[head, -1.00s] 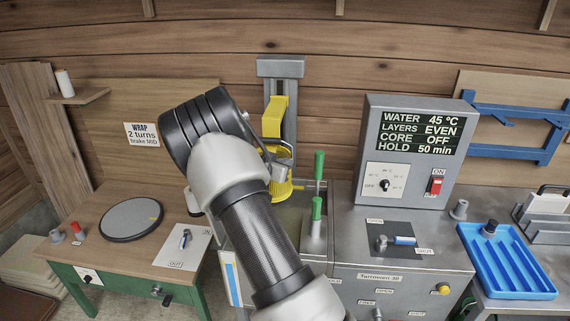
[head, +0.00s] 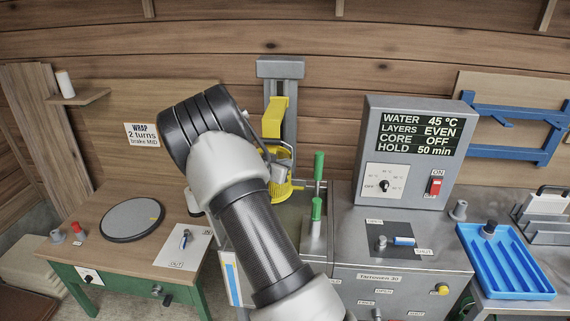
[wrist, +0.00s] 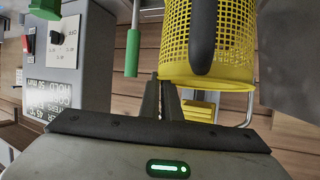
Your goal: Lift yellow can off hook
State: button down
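The yellow can (head: 283,190) has a mesh wall and hangs at the front of the grey post in the head view. Its mesh side and rim fill the top right of the wrist view (wrist: 237,50), with a dark bar in front of it. My gripper (wrist: 162,82) shows two dark fingers close together, with nothing visible held between them. Their tips are beside the can's lower left edge in that view. In the head view my forearm hides part of the gripper. The hook itself is not clear to see.
A yellow block (head: 274,117) is on the grey post (head: 290,100) above the can. Green handles (head: 317,207) stand close at right. The grey control cabinet (head: 415,150) is further right, and a wooden table (head: 115,240) is at left.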

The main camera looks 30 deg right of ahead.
jog(key=s+a, duration=0.5)
jog(key=s, duration=0.2)
jog(key=shift+s+a, duration=0.15)
jog(key=shift+s, duration=0.2)
dwell(1.1)
jog(key=shift+s, duration=0.15)
dwell(0.4)
